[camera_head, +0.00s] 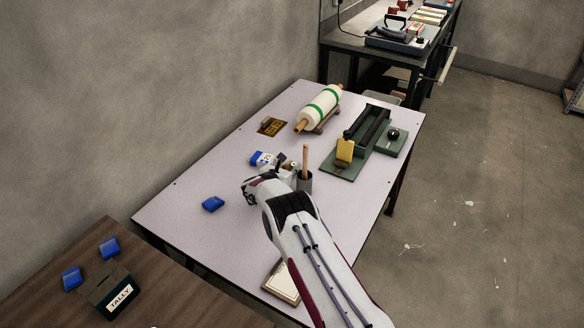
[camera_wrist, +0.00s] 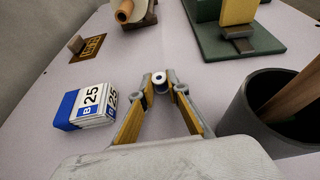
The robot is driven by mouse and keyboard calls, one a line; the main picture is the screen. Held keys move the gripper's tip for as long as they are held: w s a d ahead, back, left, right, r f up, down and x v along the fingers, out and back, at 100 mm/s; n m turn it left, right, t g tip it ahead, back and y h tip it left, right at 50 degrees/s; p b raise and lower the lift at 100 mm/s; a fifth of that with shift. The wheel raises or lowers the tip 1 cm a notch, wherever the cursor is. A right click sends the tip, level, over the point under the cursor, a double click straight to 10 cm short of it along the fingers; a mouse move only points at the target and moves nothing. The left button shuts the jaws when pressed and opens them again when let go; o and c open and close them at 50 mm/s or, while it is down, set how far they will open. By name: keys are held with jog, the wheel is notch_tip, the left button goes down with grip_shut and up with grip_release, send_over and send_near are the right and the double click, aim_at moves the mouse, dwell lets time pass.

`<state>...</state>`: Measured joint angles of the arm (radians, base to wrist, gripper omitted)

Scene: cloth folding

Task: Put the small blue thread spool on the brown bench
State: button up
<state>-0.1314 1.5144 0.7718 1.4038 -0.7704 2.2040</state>
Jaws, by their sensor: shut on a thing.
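The small blue thread spool (camera_wrist: 160,83), white with blue, sits between the fingertips of my gripper (camera_wrist: 161,88) in the wrist view. My gripper is shut on it, above or at the pale table (camera_head: 190,182); I cannot tell whether the spool touches the tabletop. The brown bench (camera_head: 180,292) is at the lower left in the head view, apart from the gripper.
A blue and white box marked 25 (camera_wrist: 84,108) lies left of my gripper. A dark cup (camera_wrist: 262,112) holding a wooden stick stands close on the right.

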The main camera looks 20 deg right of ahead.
jog(key=shift+f, duration=0.1)
dwell(0.3)
jog(key=o, duration=0.7)
jog(key=shift+s+a+r, duration=0.1)
jog(key=shift+r, duration=0.1)
jog(key=shift+s+a+r, duration=0.15)
jog(key=shift+s+a, duration=0.1)
jog(key=shift+v, duration=5.45)
jog(key=shift+r, duration=0.15)
